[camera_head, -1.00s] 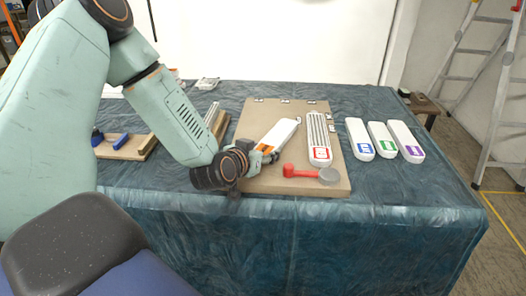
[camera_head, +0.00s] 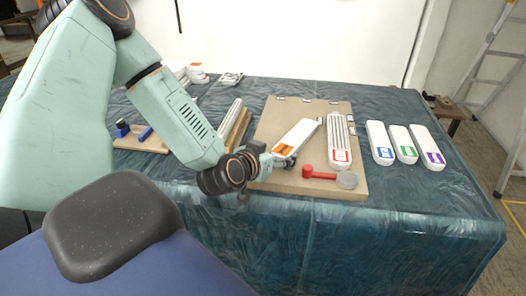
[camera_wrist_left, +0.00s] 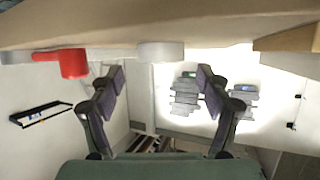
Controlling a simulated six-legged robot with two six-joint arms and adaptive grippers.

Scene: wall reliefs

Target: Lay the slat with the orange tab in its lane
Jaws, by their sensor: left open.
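The white slat with the orange tab (camera_head: 301,132) lies slantwise on the tan board (camera_head: 268,128) in the head view, its orange end toward me. My left gripper (camera_head: 287,161) is at that orange end, its fingers open and partly over the tab. I cannot tell whether they touch it. In the left wrist view the open fingers (camera_wrist_left: 160,80) stand apart with nothing visible between them, and the slat does not show. I cannot make out an orange-marked lane. My right gripper is not in view.
A ridged white piece with a red label (camera_head: 338,130) lies right of the slat. A red handle (camera_head: 318,174) and grey disc (camera_head: 347,180) are at the board's front. White slats with blue (camera_head: 378,137), green (camera_head: 402,138) and purple (camera_head: 425,137) labels lie right of the board.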

